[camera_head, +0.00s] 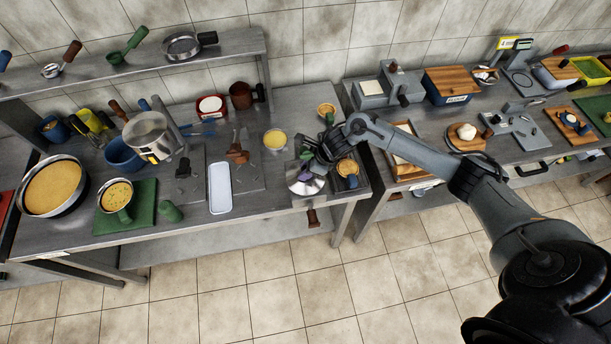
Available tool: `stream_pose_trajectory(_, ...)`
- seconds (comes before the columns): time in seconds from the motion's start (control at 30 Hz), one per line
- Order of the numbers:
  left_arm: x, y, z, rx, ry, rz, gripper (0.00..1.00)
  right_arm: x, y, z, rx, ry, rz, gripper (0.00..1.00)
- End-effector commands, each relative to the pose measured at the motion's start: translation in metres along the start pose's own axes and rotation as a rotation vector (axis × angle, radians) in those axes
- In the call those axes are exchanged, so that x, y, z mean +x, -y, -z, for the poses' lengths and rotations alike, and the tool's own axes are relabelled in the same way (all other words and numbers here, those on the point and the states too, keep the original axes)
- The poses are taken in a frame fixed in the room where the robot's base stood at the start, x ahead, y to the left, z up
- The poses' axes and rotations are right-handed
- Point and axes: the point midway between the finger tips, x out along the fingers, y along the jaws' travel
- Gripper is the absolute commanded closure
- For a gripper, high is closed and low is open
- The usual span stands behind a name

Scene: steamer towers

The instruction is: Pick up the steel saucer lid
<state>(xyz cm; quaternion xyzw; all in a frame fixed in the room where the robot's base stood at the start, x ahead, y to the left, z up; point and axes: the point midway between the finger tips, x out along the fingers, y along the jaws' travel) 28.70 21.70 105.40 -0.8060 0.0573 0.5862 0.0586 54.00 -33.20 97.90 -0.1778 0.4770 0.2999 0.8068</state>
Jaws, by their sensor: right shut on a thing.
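The steel saucer lid (299,187) is a shiny, shallow round lid near the right end of the left table. My right gripper (306,176) reaches down over it from the right and is shut on it, though the fingertips are small and partly hidden. I cannot tell whether the lid is lifted or still touches what is under it. The gripper and wrist hide the lid's far side. My left gripper is not in view.
A bowl with orange-brown contents (347,167) stands just right of the gripper, and a yellow-filled cup (276,139) stands to its left. A white tray (219,188) lies farther left. A gap separates the two tables.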

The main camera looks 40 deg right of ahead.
Motion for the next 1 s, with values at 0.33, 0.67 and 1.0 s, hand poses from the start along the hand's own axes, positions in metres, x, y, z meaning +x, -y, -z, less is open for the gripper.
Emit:
stream_pose_trajectory(0.33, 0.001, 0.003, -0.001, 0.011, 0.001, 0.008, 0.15, 0.002, -0.001, 0.004, 0.002, -0.009, -0.001, 1.0)
stream_pose_trajectory(0.67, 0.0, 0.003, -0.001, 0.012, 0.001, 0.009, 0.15, 0.001, -0.001, 0.005, 0.002, -0.011, -0.001, 1.0)
stream_pose_trajectory(1.0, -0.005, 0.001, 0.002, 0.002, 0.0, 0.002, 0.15, -0.008, -0.001, -0.002, 0.0, -0.006, -0.001, 1.0)
